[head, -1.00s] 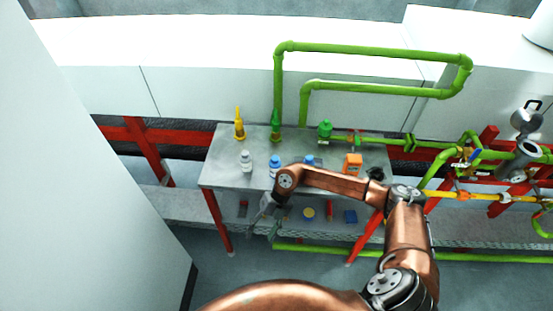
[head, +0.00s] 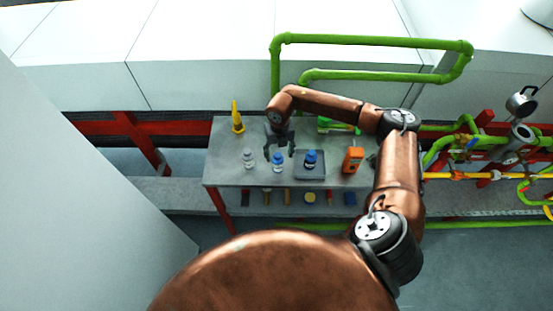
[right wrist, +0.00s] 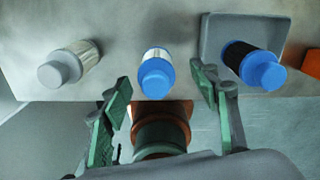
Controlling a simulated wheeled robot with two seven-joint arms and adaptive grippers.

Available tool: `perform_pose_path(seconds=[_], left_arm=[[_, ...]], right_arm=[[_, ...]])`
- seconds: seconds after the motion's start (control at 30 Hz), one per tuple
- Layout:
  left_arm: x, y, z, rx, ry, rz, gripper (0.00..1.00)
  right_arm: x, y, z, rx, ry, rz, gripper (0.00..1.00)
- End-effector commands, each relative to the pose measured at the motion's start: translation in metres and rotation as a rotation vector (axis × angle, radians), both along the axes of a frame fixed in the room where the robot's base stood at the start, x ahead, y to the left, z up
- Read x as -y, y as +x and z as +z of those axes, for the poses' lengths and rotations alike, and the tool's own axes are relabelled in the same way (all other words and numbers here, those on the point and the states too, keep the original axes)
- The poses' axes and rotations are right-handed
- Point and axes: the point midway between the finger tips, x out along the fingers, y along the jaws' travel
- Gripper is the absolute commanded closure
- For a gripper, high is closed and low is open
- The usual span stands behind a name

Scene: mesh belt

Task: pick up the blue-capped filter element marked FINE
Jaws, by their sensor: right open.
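A white filter element with a blue cap (head: 278,163) stands on the grey bench. It also shows in the right wrist view (right wrist: 155,76), between my fingers' lines and just beyond their tips. A second blue-capped element, with a dark body (head: 310,160), stands in a grey tray (head: 322,176); it also shows in the right wrist view (right wrist: 254,64). A white element with a grey cap (head: 248,159) stands to the left. No FINE marking is readable on any. My right gripper (head: 280,149) is open and empty, pointing down close to the white blue-capped element. My left gripper is out of view.
An orange device (head: 352,160) stands right of the tray. A yellow cone-shaped bottle (head: 237,118) stands at the bench's back left. Green pipes (head: 370,41) rise behind the bench. Several items lie on the shelf below. The bench's front left is clear.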

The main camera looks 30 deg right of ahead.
Motion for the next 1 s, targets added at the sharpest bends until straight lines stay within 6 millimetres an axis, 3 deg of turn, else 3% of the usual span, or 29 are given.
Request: perform_pose_path(seconds=[0.4,0.67,1.0], left_arm=[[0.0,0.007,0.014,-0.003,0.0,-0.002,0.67],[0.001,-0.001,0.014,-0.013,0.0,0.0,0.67],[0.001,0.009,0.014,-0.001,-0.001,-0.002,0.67]], right_arm=[[-0.004,0.005,-0.052,-0.009,0.003,0.002,0.44],[-0.003,0.005,-0.057,-0.006,0.002,0.003,0.44],[-0.002,0.004,-0.057,-0.007,0.002,0.001,0.68]])
